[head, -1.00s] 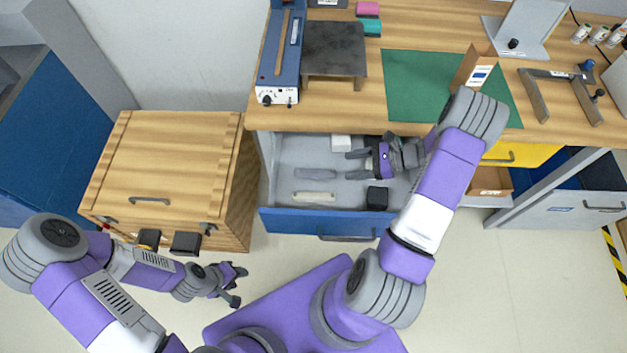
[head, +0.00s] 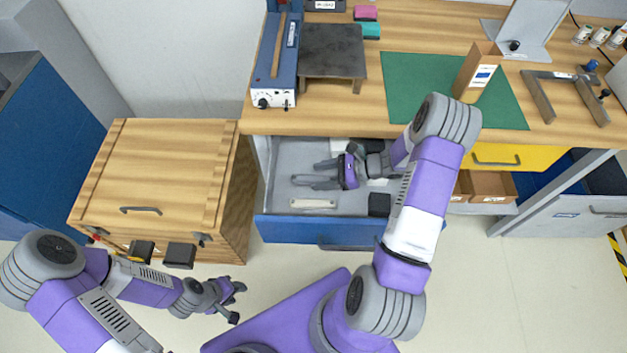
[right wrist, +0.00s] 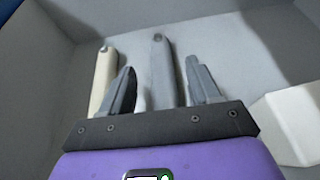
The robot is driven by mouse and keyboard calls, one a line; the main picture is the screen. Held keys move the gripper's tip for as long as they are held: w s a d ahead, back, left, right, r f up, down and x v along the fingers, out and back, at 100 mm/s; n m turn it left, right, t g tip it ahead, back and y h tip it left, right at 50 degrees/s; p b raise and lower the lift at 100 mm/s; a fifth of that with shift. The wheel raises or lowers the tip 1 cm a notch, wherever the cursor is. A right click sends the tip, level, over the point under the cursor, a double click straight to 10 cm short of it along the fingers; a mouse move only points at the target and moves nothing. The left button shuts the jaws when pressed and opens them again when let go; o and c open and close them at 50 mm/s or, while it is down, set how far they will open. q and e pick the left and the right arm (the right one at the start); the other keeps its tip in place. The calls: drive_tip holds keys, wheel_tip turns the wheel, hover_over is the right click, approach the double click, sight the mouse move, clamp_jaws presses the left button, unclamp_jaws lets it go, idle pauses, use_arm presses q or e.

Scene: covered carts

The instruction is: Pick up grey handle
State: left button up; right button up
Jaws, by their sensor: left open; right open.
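The grey handle (head: 302,178) lies in the open blue-fronted drawer, partly hidden by my right gripper in the head view. In the right wrist view the grey handle (right wrist: 160,62) shows between the two open fingers. My right gripper (head: 322,174) is inside the drawer, open, with its fingers on either side of the handle; it also shows in the right wrist view (right wrist: 163,88). I cannot tell whether a finger touches the handle. My left gripper (head: 238,302) is open and empty over the floor, in front of the wooden box.
In the drawer (head: 278,234) a beige handle (head: 313,204) lies beside the grey one, with a black block (head: 379,204) and a white block (right wrist: 290,125) nearby. The worktop (head: 375,124) overhangs the drawer's back. A wooden box (head: 150,180) stands to the left.

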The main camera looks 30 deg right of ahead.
sight(313, 180)
drive_tip(key=x, duration=0.2)
drive_tip(key=shift+w+a+f, duration=0.2)
drive_tip(key=shift+c, duration=0.4)
drive_tip(key=c, duration=1)
drive_tip(key=shift+r, duration=0.1)
